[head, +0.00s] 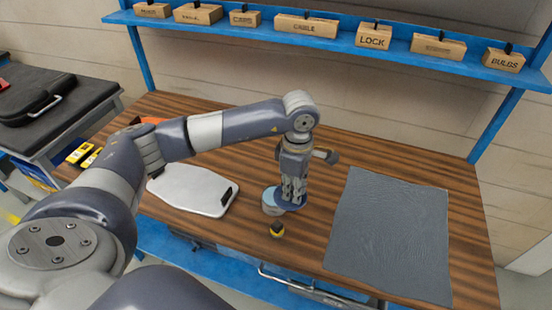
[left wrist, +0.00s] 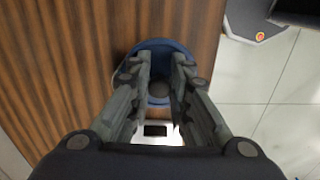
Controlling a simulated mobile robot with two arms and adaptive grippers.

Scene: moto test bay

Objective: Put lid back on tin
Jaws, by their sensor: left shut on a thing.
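My left gripper (head: 292,196) points down over the front of the wooden bench, shut on the dark blue lid (head: 284,205). In the left wrist view the blue lid (left wrist: 153,46) shows beyond the fingers (left wrist: 160,88), with a dark round knob between their tips. The tin (head: 270,207) is a small pale grey-blue round can standing on the bench. The lid overlaps its right side in the head view and sits off to the right of its middle. I cannot tell whether lid and tin touch. My right gripper is not in view.
A small black and yellow object (head: 277,230) lies just in front of the tin. A white board (head: 190,190) with a dark grip lies to the left. A grey mat (head: 390,235) covers the right of the bench. A blue shelf (head: 340,43) with labelled wooden boxes runs above.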

